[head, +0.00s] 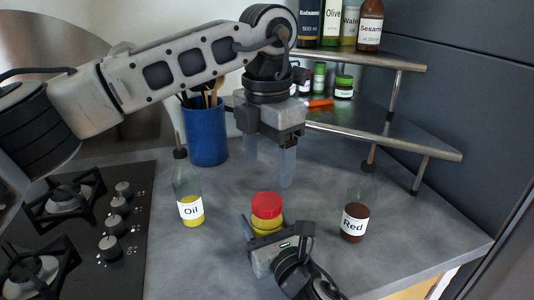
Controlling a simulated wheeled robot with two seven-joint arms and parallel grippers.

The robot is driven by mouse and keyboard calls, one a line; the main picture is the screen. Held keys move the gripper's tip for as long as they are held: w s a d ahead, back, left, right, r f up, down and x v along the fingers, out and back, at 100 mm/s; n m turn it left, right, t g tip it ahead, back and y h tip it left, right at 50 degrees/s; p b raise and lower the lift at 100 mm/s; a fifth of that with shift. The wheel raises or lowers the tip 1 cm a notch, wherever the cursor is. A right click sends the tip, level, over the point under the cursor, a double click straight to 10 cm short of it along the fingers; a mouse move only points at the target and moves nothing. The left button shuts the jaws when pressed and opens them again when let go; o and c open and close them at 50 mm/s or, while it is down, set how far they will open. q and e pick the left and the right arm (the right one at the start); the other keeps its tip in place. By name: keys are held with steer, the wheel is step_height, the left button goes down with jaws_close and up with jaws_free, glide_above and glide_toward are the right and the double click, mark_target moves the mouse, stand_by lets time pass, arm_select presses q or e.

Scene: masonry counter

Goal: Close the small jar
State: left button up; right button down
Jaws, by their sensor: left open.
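The small jar (265,229) has yellow contents and stands near the front middle of the counter, its lower part hidden. A red lid (267,204) sits on top of it; I cannot tell whether it is tight. My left gripper (269,168) is open and empty, pointing down above and behind the jar, clear of the lid. My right gripper (267,232) is low at the jar's near side and hides its lower part. Its fingers are mostly hidden, so I cannot tell whether they hold the jar.
An oil bottle (188,197) stands left of the jar and a bottle labelled Red (356,212) stands right. A blue utensil pot (206,134) is behind, left of my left gripper. A two-tier corner shelf (375,128) holds bottles and small jars. A hob (75,225) is at left.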

mark_target(267, 201)
arm_select(q)
step_height(267, 201, down, 8)
steer(key=shift+r, duration=0.25)
steer(key=c, duration=1.1)
steer(key=shift+o, duration=0.2)
steer(key=o, duration=1.1)
steer(key=shift+o, duration=0.2)
steer(key=shift+r, duration=0.1)
step_height(267, 201, up, 12)
